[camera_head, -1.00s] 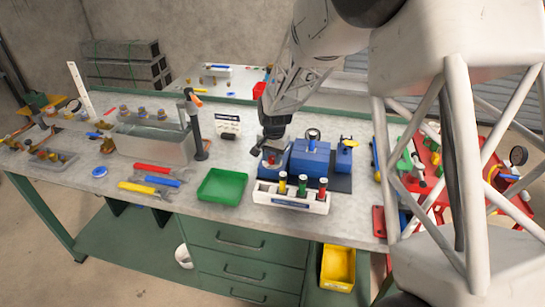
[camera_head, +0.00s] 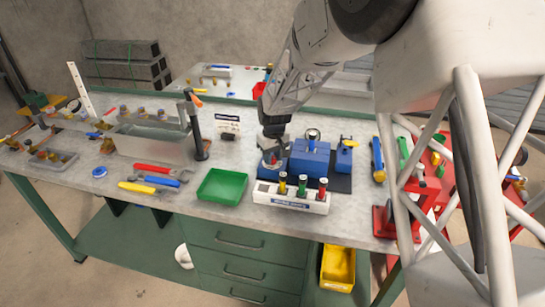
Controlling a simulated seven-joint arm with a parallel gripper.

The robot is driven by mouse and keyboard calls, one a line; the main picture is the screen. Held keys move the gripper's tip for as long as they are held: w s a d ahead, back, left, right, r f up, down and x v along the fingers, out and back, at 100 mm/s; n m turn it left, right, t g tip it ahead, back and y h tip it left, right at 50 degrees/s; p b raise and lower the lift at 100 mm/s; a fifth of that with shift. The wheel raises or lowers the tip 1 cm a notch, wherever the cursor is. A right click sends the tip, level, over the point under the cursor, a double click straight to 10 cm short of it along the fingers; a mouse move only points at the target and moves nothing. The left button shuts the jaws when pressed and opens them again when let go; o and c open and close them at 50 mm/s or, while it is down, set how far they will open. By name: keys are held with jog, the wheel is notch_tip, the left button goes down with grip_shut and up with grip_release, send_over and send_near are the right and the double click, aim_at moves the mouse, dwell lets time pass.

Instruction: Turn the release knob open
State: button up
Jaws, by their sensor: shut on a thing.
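A blue receiver tank (camera_head: 310,157) stands on a dark mat on the workbench, with a round gauge (camera_head: 312,134) on top and a yellow-handled valve (camera_head: 347,141) at its right. My gripper (camera_head: 270,158) is at the tank's left end, pointing down. It is shut on a small part there, which I take to be the release knob; a bit of red (camera_head: 273,157) shows between the fingers. The fingers hide most of this part, so its turned position cannot be told.
A white rack (camera_head: 290,201) with several coloured-top pieces stands in front of the tank. A black post (camera_head: 196,125) rises behind left. Red equipment (camera_head: 440,165) stands at the right.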

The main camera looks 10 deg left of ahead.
aim_at(273, 157)
jog(key=shift+n, duration=1.2)
jog(key=o, duration=0.9)
jog(key=shift+o, duration=0.2)
jog(key=shift+r, duration=0.1)
jog(key=shift+w+r, duration=0.1)
jog(key=shift+r, duration=3.75)
jog(key=shift+d, duration=0.1)
